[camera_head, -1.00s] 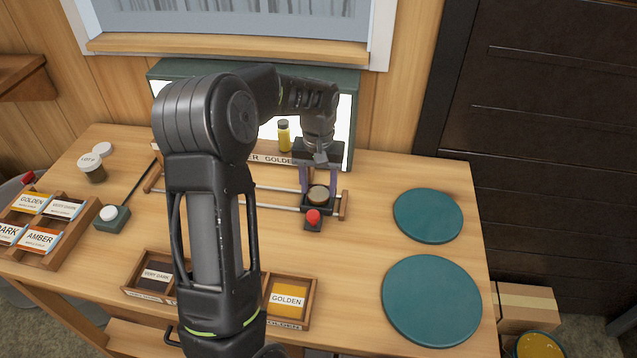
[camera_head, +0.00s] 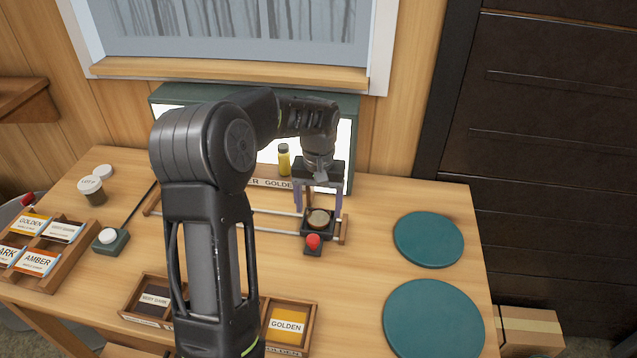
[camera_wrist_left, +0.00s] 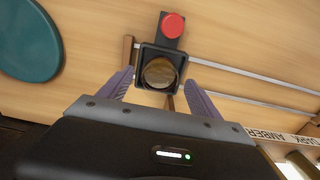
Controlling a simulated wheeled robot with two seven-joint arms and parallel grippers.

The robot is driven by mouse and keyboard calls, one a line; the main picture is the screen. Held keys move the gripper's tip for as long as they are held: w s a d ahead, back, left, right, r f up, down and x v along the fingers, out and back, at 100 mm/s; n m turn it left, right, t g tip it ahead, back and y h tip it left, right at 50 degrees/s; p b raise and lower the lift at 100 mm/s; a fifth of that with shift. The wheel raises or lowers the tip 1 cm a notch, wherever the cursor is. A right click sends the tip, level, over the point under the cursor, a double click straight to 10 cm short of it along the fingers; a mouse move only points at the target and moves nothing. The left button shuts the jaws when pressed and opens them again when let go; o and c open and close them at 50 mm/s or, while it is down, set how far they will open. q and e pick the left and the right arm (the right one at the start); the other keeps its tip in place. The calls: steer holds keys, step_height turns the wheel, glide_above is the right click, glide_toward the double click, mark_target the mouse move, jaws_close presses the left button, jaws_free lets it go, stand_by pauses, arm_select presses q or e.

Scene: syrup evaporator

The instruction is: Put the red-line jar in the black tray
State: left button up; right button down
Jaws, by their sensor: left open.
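A small round jar with a tan-brown top (camera_head: 319,218) sits upright in the square black tray (camera_head: 305,234) at the right end of the rails. No red line shows on it from these angles. In the left wrist view the jar (camera_wrist_left: 160,73) lies inside the rim of the black tray (camera_wrist_left: 146,52). My left gripper (camera_head: 318,206) is above the tray, pointing down, with its purple fingers spread apart, one on each side of the jar. In the left wrist view the open fingers (camera_wrist_left: 161,82) do not appear to touch it. My right gripper is not in view.
A red button (camera_head: 313,241) stands in front of the tray. A yellow bottle (camera_head: 284,160) stands behind, by the lit panel. Teal discs (camera_head: 428,239) lie to the right. A lidded dark jar (camera_head: 92,190) and label boxes (camera_head: 47,250) are at the left.

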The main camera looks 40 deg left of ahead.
arm_select(q)
step_height(320, 180, up, 11)
steer(key=b, duration=0.1)
steer(key=shift+f, duration=0.15)
stand_by(1.7)
